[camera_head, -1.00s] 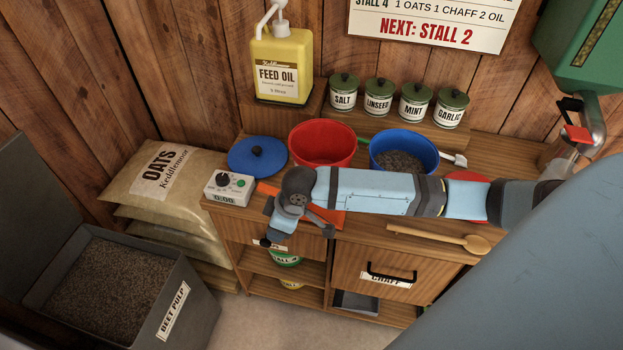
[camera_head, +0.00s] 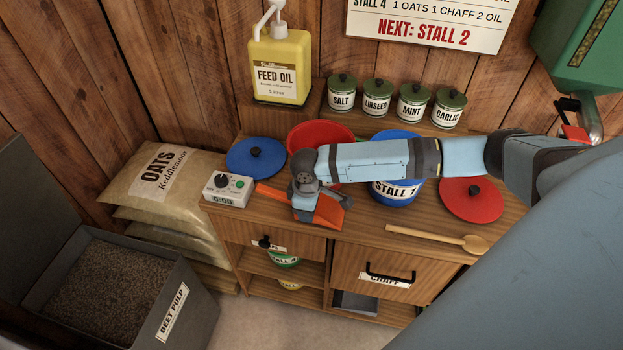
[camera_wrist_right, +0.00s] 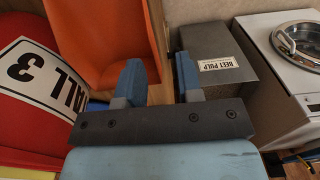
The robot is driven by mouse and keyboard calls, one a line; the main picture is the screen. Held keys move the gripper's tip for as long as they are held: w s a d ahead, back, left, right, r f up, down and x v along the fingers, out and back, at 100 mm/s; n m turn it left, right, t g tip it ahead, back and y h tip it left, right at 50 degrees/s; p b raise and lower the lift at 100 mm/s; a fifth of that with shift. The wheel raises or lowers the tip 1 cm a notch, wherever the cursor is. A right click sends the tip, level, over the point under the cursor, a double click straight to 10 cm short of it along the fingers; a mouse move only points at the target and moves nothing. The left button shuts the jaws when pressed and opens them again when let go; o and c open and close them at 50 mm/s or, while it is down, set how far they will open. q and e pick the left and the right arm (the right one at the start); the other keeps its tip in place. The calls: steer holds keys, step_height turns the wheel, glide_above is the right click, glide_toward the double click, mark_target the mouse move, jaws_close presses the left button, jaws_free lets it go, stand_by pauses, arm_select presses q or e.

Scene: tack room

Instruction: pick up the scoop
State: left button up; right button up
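The orange scoop (camera_head: 328,211) lies on the wooden counter, in front of the red bucket (camera_head: 321,133). Its handle (camera_head: 270,191) points left toward the timer box. In the right wrist view the scoop (camera_wrist_right: 104,40) fills the upper left, beyond the left-hand finger. My right gripper (camera_wrist_right: 160,82) is open, its two blue fingers apart with nothing seen gripped between them. In the head view the right gripper (camera_head: 304,208) is over the scoop's middle and hides part of it; whether it touches is unclear. My left gripper is not in view.
A timer box (camera_head: 228,190) and a blue lid (camera_head: 256,157) are left of the scoop. A blue bucket (camera_head: 396,192), a red lid (camera_head: 471,200) and a wooden spoon (camera_head: 435,238) are to the right. A beet pulp bin (camera_head: 191,307) stands lower left.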

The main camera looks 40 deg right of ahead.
mark_target(308, 226)
steer(key=f, duration=0.3)
steer(key=f+p, duration=0.1)
steer(key=f, duration=0.1)
steer(key=shift+w+d+f, duration=0.15)
steer(key=shift+w, duration=0.1)
jaws_close()
